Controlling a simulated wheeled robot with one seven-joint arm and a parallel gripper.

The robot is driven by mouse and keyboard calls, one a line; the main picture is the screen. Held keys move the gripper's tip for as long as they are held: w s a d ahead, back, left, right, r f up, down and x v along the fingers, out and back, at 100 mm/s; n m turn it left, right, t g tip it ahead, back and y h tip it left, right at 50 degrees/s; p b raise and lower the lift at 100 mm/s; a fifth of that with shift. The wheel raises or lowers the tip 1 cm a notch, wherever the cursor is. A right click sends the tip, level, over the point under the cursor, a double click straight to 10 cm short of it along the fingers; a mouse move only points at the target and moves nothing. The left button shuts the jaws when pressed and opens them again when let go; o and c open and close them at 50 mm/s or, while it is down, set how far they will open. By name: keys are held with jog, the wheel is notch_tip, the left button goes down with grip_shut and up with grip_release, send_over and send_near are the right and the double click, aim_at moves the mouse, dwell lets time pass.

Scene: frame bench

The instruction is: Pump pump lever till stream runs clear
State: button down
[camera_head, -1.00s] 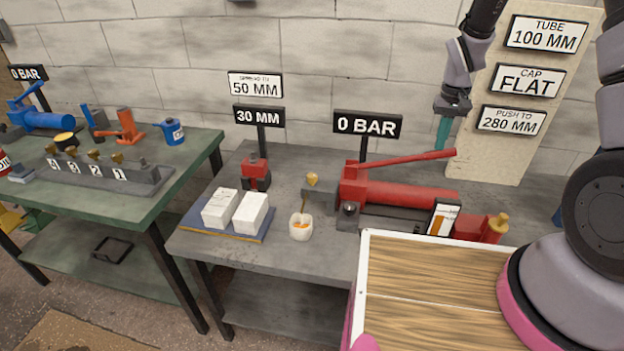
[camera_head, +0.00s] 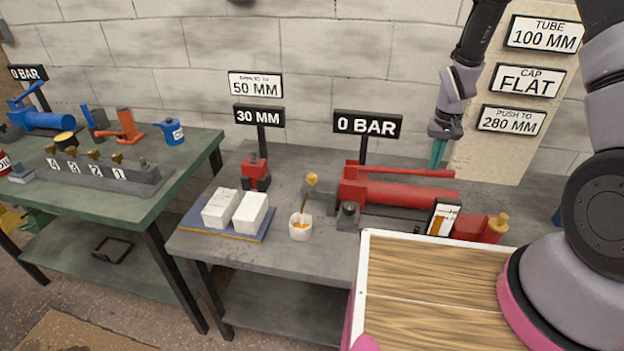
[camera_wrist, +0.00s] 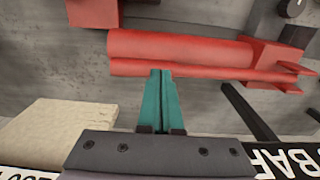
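The red hand pump (camera_head: 410,195) lies on the grey bench, and its red pump lever (camera_head: 405,172) is down, nearly level above the barrel. My gripper (camera_head: 438,160) points down at the lever's free end. In the wrist view its teal fingers (camera_wrist: 160,75) are together, with their tips at the lever (camera_wrist: 205,68); they do not straddle it. A brass fitting (camera_head: 312,180) stands at the pump's left end. A thin brownish stream (camera_head: 304,205) shows between it and a white cup (camera_head: 300,231) with orange liquid inside. The sign behind the pump (camera_head: 367,125) reads 0 BAR.
Two white blocks (camera_head: 236,210) lie on a blue mat left of the cup, with a small red jack (camera_head: 256,173) behind. A wood-topped tray (camera_head: 430,290) is in front. A sign board (camera_head: 500,150) stands behind my gripper. A green bench (camera_head: 110,190) is at left.

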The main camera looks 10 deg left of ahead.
notch_tip(320, 180, up, 7)
jog(key=shift+f, duration=0.1)
dwell(0.7)
notch_tip(320, 180, down, 8)
jog(key=shift+f, duration=0.1)
jog(key=shift+d+r, duration=0.1)
jog(key=shift+r, duration=4)
jog(key=shift+r, duration=2.5)
